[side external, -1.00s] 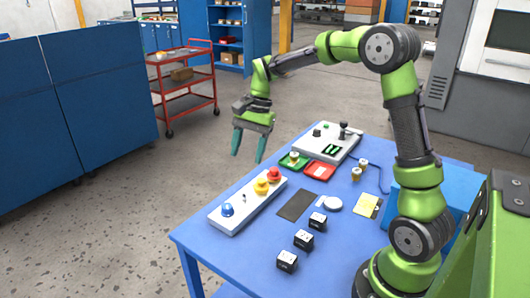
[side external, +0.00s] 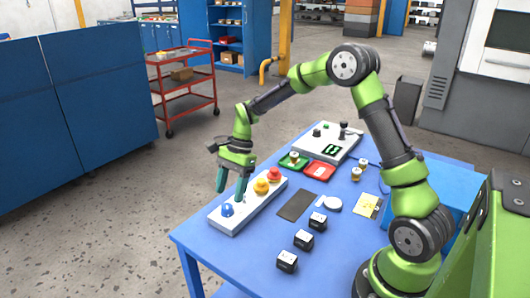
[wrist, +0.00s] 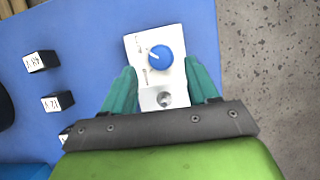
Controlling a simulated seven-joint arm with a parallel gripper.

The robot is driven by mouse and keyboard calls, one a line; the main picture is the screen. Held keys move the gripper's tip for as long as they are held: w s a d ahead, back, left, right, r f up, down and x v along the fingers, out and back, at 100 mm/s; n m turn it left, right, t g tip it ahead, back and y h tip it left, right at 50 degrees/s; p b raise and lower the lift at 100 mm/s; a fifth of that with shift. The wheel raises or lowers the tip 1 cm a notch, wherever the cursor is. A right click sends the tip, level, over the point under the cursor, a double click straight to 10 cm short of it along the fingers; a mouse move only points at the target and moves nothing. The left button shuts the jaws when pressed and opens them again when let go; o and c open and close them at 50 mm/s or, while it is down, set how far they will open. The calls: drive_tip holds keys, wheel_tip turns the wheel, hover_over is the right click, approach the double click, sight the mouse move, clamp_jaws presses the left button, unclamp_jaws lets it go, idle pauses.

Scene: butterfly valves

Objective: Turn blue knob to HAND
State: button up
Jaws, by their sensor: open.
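The blue knob (wrist: 160,57) sits on the near end of a long white panel (side external: 221,224). In the wrist view the knob is ahead of my fingertips, between their lines, with a small pale lever or pointer mark beside it. My gripper (side external: 231,192) is open and empty, pointing down above the panel close to the blue knob (side external: 227,210). Its two teal fingers straddle the panel in the wrist view (wrist: 163,85). A small metal toggle (wrist: 165,98) lies between the fingers there. Any lettering around the knob is too small to read.
A dark flat plate (side external: 296,205) and a red tray (side external: 320,170) lie farther back.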

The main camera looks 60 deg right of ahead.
sight(227, 206)
drive_tip(key=shift+x, duration=2.05)
drive_tip(key=shift+c, duration=0.4)
drive_tip(key=c, duration=1)
